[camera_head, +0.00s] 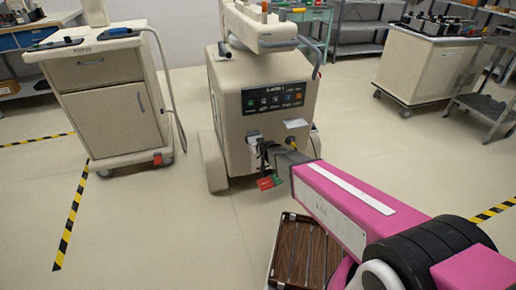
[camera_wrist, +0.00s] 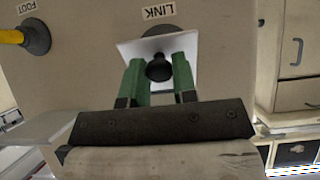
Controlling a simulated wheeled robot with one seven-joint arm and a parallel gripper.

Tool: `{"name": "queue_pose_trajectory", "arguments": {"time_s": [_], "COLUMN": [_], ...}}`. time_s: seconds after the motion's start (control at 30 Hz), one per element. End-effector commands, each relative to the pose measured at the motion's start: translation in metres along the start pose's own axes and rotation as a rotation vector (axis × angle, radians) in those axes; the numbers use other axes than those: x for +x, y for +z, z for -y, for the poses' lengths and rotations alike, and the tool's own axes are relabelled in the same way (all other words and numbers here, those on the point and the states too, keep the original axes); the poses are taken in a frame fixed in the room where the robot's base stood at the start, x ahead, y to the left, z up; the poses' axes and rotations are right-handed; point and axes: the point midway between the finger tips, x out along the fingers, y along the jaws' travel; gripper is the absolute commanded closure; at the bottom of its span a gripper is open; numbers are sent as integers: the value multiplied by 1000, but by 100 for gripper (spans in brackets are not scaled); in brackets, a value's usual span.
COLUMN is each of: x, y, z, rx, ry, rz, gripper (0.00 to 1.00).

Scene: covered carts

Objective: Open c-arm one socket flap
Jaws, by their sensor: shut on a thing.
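C-arm one (camera_head: 262,75) is a cream machine with a black label strip, in the middle of the head view. In the wrist view, upside down, a white socket flap (camera_wrist: 185,45) with a black knob (camera_wrist: 159,68) lies beside the LINK label. The flap sits slightly askew, with part of a round grey socket showing past its edge; how far it is lifted is unclear. My gripper (camera_wrist: 158,78) has its green fingers on either side of the knob, shut on it. In the head view my gripper (camera_head: 268,152) reaches the machine's front, and my arm hides part of that area.
A yellow plug (camera_wrist: 10,37) sits in the FOOT socket beside the flap. A pale plate (camera_head: 295,123) juts out above it. A cream cabinet cart (camera_head: 110,100) stands left and a loaded cart (camera_head: 425,65) right. Floor between is clear.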

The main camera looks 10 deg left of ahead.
Motion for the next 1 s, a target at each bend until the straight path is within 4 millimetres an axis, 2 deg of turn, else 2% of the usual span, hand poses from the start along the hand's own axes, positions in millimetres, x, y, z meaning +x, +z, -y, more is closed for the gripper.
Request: {"name": "queue_pose_trajectory", "arguments": {"time_s": [0.7,1.0], "x": [-22,-26], "y": [-35,-46], "z": [0,0], "rx": [1,1], "ry": [1,1], "rz": [616,810], "gripper": [100,100]}}
